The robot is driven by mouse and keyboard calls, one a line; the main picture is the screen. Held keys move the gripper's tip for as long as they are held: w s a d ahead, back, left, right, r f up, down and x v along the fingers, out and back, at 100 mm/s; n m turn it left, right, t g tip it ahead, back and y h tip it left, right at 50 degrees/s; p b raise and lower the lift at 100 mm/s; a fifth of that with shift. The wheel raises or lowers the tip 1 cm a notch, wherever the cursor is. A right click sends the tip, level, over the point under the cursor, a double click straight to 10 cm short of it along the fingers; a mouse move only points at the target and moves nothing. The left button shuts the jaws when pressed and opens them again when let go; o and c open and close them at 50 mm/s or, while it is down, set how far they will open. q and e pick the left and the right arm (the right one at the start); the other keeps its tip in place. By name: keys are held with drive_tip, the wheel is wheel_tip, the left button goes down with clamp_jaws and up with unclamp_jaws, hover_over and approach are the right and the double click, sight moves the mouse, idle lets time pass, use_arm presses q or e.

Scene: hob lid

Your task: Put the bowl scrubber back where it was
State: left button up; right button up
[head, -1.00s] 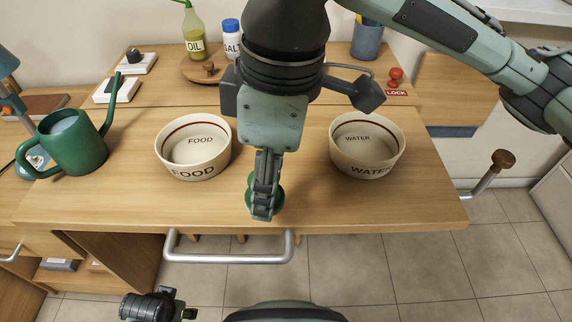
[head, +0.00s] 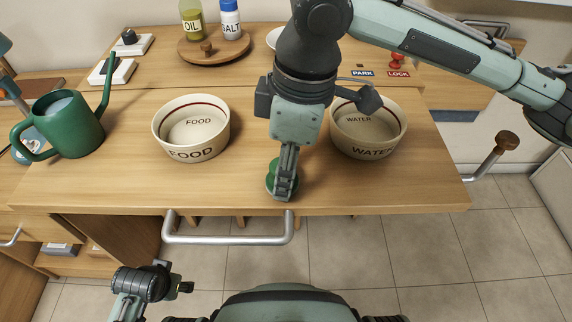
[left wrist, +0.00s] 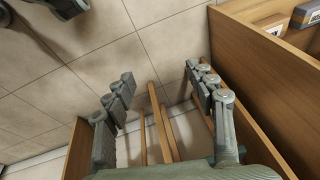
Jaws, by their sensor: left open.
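My right gripper (head: 284,188) points down over the front of the wooden worktop, between the two bowls. It is shut on a round green thing, which I take for the bowl scrubber (head: 271,179); the fingers hide much of it. I cannot tell whether it touches the worktop. The cream FOOD bowl (head: 190,152) stands to its left and the cream WATER bowl (head: 370,152) to its right. My left gripper (head: 187,287) is low at the front left, off the worktop. In the left wrist view its fingers (left wrist: 165,95) are apart and empty.
A green watering can (head: 72,125) stands at the left. A round wooden board (head: 215,50) with oil and salt bottles is at the back. A metal rail (head: 228,239) runs along the front edge. PARK and LOCK labels (head: 398,74) are at the back right.

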sight(295, 180)
use_arm(q)
drive_tip(key=shift+s+f, duration=0.15)
drive_tip(key=shift+f, duration=0.05)
use_arm(e)
drive_tip(key=o, duration=1)
drive_tip(key=shift+r, duration=0.3)
use_arm(q)
drive_tip(key=f, duration=0.1)
drive_tip(key=f+p, duration=0.1)
drive_tip(key=f, duration=0.1)
drive_tip(key=shift+s+d+f, duration=0.1)
drive_tip(key=shift+s+f, duration=0.05)
drive_tip(key=shift+s, duration=0.05)
use_arm(e)
drive_tip(key=r, duration=0.3)
drive_tip(key=d+r, duration=0.1)
drive_tip(key=r, duration=0.7)
drive_tip(key=shift+s+d+r, duration=0.15)
drive_tip(key=shift+d+r, duration=0.05)
drive_tip(key=shift+r, duration=0.05)
use_arm(q)
drive_tip(key=shift+w, duration=0.2)
